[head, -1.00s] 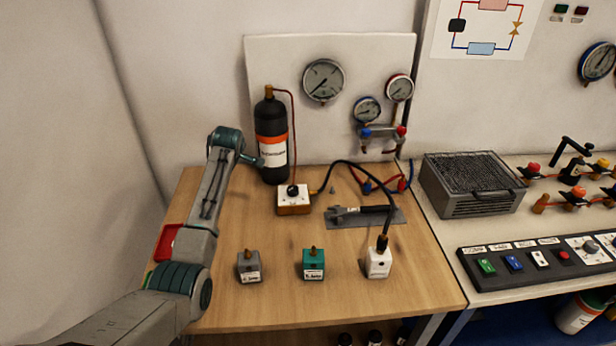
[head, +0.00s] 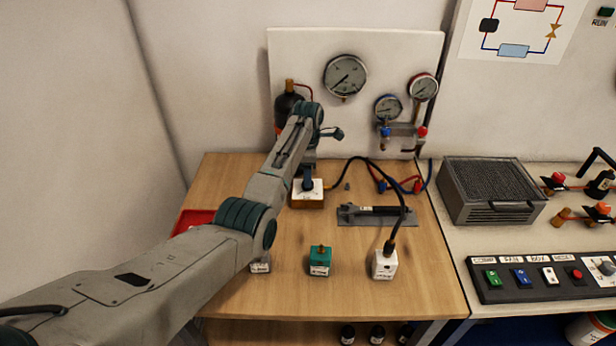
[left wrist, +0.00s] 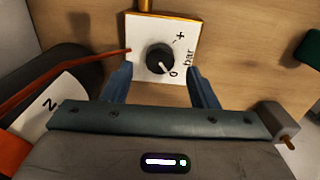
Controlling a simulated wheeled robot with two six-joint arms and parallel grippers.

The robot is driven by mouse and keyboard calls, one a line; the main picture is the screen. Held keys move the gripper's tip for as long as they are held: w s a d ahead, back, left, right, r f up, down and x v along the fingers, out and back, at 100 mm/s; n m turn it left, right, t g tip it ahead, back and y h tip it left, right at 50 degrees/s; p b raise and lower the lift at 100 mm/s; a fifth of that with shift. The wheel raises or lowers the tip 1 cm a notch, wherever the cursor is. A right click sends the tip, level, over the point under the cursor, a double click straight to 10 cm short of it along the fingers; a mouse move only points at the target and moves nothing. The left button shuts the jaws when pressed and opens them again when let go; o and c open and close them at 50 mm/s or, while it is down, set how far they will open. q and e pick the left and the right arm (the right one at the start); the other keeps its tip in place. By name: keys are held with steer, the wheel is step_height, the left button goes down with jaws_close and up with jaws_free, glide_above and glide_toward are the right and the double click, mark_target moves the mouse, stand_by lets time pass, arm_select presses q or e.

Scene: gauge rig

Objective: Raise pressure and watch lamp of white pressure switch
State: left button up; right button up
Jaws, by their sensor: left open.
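The white pressure switch (head: 384,264) stands upright at the front right of the wooden table, with a black hose (head: 403,205) joined to its top. I cannot make out a lit lamp on it. The hose runs back to a small white-topped regulator box (head: 314,197). In the left wrist view the box (left wrist: 185,30) has a black knob (left wrist: 160,58) with a white pointer line near the 0 of a "bar" scale. My left gripper (left wrist: 160,84) is open, its fingers pointing at the knob, one on each side of its lower edge; contact cannot be told. My right gripper is not in view.
A teal switch (head: 320,260) stands mid-table; a grey one (head: 261,266) is partly behind my arm. A black bottle (head: 288,108) stands behind the box. A wrench lies on a grey mat (head: 350,219). Gauges (head: 345,76) hang on the white board.

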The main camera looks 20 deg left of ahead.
arm_select(q)
steer(key=shift+f, duration=1.65)
steer(key=c, duration=1)
steer(key=shift+p, duration=0.3)
